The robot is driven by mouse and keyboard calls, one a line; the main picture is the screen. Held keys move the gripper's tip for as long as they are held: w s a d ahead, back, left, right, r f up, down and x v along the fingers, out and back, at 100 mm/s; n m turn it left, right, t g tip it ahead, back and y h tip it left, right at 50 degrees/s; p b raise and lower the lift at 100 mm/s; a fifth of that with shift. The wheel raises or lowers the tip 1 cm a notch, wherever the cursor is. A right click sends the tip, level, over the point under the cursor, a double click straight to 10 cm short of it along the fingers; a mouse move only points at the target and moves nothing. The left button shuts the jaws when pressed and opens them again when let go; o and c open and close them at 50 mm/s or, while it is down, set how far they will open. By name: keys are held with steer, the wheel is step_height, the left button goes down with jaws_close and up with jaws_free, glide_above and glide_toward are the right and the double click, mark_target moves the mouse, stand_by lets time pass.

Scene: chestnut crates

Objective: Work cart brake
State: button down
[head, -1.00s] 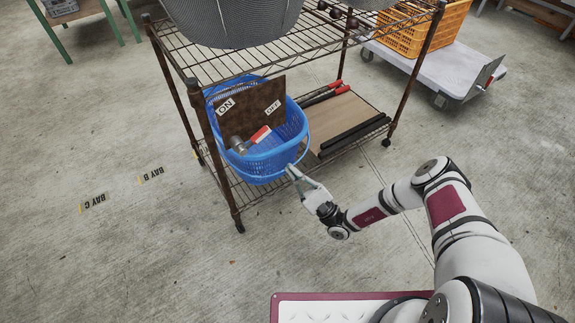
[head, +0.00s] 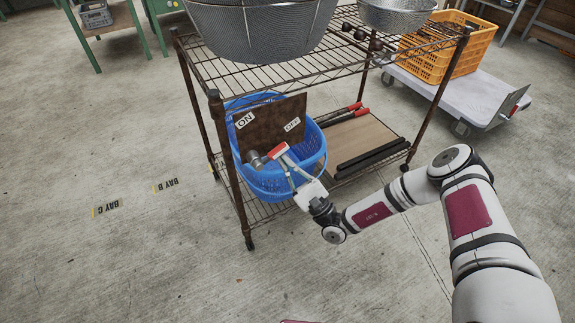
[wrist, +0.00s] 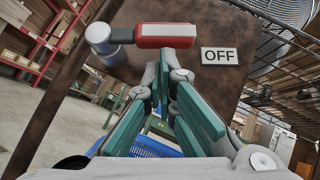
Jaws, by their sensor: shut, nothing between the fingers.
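The brake lever has a grey metal end (head: 255,161) and a red grip (head: 279,149) with a white band. It is mounted on a brown rusty panel (head: 268,127), below an ON label (head: 244,120) at left and an OFF label (head: 292,124) at right. The red grip points right, to the OFF side. In the wrist view the red grip (wrist: 165,36) lies across the top, just beyond my fingertips. My gripper (head: 285,162) is shut and empty, just below the grip; contact is unclear. A blue basket (head: 270,183) surrounds the panel's lower part.
The rusty wire cart (head: 218,140) carries mesh baskets (head: 262,35) on top, above the panel. Red-handled tools (head: 340,115) and a brown board (head: 355,140) lie right of the basket. A trolley with an orange crate (head: 450,50) stands behind. Floor in front is open.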

steer(key=shift+g, duration=0.3)
steer(key=shift+r+n+g+p, duration=0.25)
steer(key=shift+n+g+p, duration=0.25)
steer(key=shift+n, duration=0.3)
